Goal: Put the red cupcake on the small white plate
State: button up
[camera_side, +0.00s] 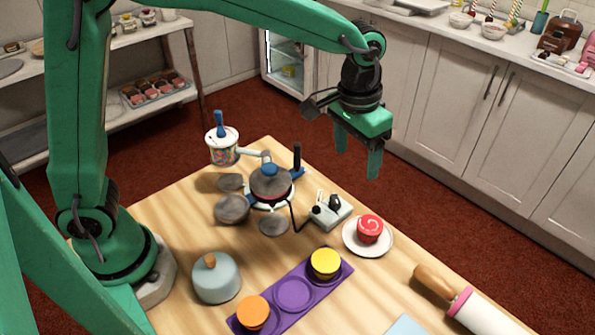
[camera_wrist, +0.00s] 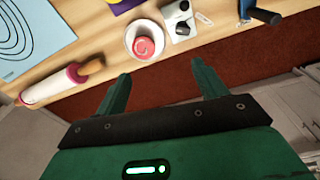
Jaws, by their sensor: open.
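The red cupcake (camera_side: 369,228) with a pale swirl on top sits on the small white plate (camera_side: 350,246) near the table's far right edge. In the wrist view the cupcake (camera_wrist: 144,47) and the plate (camera_wrist: 130,34) show at the upper middle, beyond the fingers. My gripper (camera_side: 358,163) is open and empty, high above and behind the plate, past the table edge in the side view. In the wrist view its two fingers (camera_wrist: 160,85) are wide apart with only red floor between them.
A purple tray (camera_side: 293,297) holds a yellow cupcake (camera_side: 325,262) and an orange one (camera_side: 252,312). A turntable device (camera_side: 270,185) with grey discs and a control box (camera_side: 331,211) stand left of the plate. A rolling pin (camera_side: 480,312) lies right; a grey dome (camera_side: 216,279) stands in front.

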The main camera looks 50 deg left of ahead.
jog(key=s+a+r+n+t, duration=0.1)
jog(key=s+a+r, duration=0.25)
jog(key=a, duration=0.25)
jog(key=s+a+r+t, duration=0.1)
jog(key=s+a+r, duration=0.2)
jog(key=s+a, duration=0.25)
jog(key=s+a+n+t, duration=0.1)
jog(key=s+a+t, duration=0.1)
jog(key=s+a, duration=0.5)
jog(key=s, duration=0.2)
jog(key=shift+s+a+f+t, duration=0.2)
jog(key=shift+s+f+t, duration=0.2)
